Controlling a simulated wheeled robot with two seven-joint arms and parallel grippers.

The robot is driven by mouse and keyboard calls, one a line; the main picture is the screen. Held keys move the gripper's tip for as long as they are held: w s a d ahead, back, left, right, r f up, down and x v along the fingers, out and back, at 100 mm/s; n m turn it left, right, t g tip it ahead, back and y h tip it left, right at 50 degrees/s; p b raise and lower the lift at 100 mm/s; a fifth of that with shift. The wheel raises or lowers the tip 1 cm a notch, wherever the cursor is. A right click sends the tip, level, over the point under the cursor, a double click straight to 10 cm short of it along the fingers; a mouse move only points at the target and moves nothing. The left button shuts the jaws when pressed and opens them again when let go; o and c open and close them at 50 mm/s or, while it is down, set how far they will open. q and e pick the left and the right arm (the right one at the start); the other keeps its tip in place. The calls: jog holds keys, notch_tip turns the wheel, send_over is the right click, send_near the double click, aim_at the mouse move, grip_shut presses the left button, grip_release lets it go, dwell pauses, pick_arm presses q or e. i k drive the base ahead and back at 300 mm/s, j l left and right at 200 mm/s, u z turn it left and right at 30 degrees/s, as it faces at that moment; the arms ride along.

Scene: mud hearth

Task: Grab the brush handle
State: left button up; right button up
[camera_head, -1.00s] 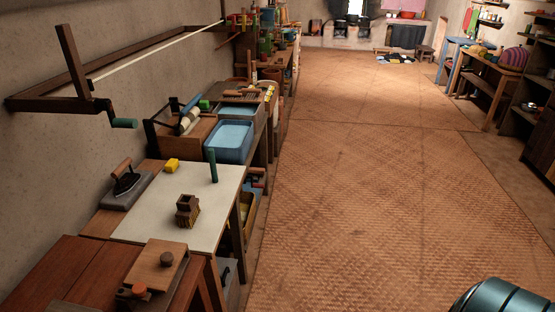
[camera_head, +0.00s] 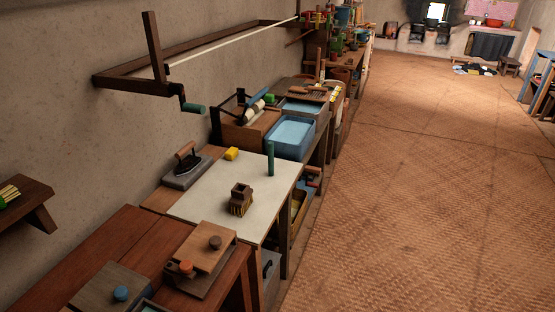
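A small brush (camera_head: 240,200) stands on the white-topped table (camera_head: 204,207), bristles down. Its dark brown wooden block handle points up and looks hollow or notched at the top. Nothing touches it. Neither of my grippers is in view.
Nearer are wooden boards with knobs (camera_head: 205,245). Blue basins (camera_head: 290,138) stand beyond. The woven floor (camera_head: 420,200) to the right is clear.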

aim_at(271, 144)
jog(key=i+l+u, duration=0.15)
jog(key=u, duration=0.65)
jog(key=i+l+u, duration=0.25)
jog(key=l, duration=0.25)
jog(key=l+u, duration=0.25)
jog(key=l, duration=0.25)
jog(key=l+u, duration=0.2)
jog(key=l, duration=0.35)
jog(key=i+l, duration=0.1)
jog(key=l, duration=0.7)
jog(key=i+l+u, duration=0.1)
jog(key=l, duration=0.75)
jog(key=i+l, duration=0.1)
jog(key=l, duration=0.7)
